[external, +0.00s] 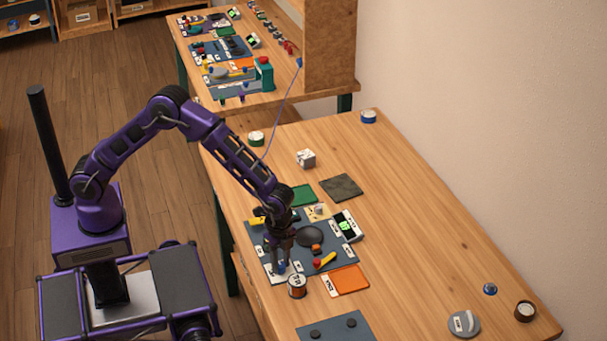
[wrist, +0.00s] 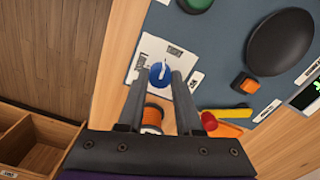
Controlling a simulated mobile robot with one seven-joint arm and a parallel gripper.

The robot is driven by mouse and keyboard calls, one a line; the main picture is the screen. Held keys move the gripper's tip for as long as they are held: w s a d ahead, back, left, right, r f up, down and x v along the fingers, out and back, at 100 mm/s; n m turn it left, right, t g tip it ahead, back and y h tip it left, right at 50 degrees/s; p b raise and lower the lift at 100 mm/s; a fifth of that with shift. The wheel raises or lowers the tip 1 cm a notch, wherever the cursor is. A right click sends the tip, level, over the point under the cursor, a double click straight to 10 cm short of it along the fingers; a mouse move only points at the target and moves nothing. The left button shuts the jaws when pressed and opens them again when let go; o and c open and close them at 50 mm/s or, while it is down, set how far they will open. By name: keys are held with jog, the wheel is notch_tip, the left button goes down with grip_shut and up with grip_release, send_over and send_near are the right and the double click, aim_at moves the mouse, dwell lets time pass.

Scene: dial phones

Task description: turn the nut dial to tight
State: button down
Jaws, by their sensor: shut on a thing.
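The nut dial (wrist: 161,76) is a round blue knob with a white pointer line, on a white labelled plate (wrist: 150,50) at the corner of the grey-blue board. In the wrist view the pointer line runs roughly up and down the picture. The plate's small labels are too blurred to read. My gripper (wrist: 159,78) points down with its two fingers on either side of the knob and is shut on it. In the external view my gripper (external: 280,264) is at the near left part of the board (external: 263,262), and the knob is mostly hidden.
A spool-like can (external: 297,286) stands close beside my gripper. A red and yellow lever (external: 325,260), an orange button (external: 316,249), a dark round pad (external: 309,236) and a green-lit display (external: 347,226) share the board. An orange tray (external: 346,280) lies nearby.

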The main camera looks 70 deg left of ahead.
aim_at(281, 265)
jog(key=shift+m, duration=0.3)
jog(key=c, duration=0.6)
grip_release()
notch_tip(281, 265, up, 18)
jog(key=shift+f+p, duration=0.25)
jog(key=shift+p, duration=0.7)
